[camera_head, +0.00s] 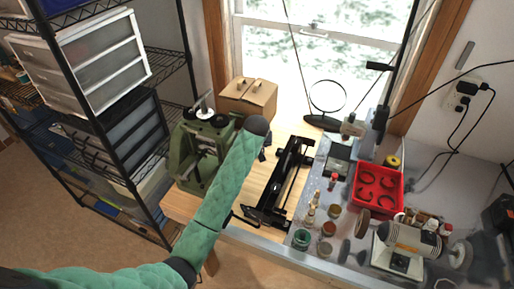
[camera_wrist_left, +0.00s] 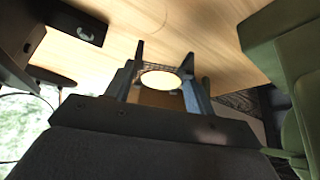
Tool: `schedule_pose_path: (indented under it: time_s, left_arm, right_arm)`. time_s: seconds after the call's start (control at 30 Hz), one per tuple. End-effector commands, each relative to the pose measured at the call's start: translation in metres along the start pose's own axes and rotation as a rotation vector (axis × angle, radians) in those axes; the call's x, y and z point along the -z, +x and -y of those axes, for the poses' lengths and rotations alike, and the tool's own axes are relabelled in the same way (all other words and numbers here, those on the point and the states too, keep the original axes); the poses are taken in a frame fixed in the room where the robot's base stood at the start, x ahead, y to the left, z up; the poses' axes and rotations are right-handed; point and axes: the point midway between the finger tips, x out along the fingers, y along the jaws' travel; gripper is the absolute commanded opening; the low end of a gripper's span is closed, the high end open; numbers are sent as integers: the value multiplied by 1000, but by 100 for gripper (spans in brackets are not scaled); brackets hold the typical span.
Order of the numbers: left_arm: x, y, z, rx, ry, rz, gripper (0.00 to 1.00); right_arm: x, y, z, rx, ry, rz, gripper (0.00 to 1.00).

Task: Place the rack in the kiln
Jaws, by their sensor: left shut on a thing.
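My left arm reaches in from the lower left over the wooden table. Its gripper (camera_head: 265,153) is mostly hidden behind the wrist in the head view. In the left wrist view the dark fingers (camera_wrist_left: 163,70) are shut on a small piece with a pale round face and a mesh-like edge, which I take for the rack (camera_wrist_left: 162,81). Much of it is hidden by the gripper. I cannot surely tell which thing is the kiln. A green machine (camera_head: 190,160) stands left of my gripper, and its side (camera_wrist_left: 285,70) shows at the right in the wrist view.
A long black metal device (camera_head: 283,185) lies right of my arm. A cardboard box (camera_head: 247,98) stands behind. A red tray (camera_head: 376,187), small jars and a bench motor (camera_head: 410,240) crowd the metal bench. A black wire shelf (camera_head: 165,60) stands at the left.

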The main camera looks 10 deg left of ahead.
Motion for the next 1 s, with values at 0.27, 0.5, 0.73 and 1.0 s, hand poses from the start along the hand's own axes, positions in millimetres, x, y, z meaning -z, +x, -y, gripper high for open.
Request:
schedule_pose_path:
  time_s: [0.27, 0.5, 0.73, 1.0]
  left_arm:
    - [-16, 26, 0, 1, 0, 2, 32]
    - [-18, 30, 0, 0, 0, 1, 32]
    - [-18, 31, 0, 1, 0, 1, 68]
    - [-18, 31, 0, 1, 0, 1, 76]
  right_arm:
    - [3, -18, 0, 0, 0, -1, 36]
    - [2, -17, 2, 2, 1, -1, 36]
    - [3, -17, 2, 2, 1, -1, 36]
    - [2, -17, 0, 0, 1, 0, 36]
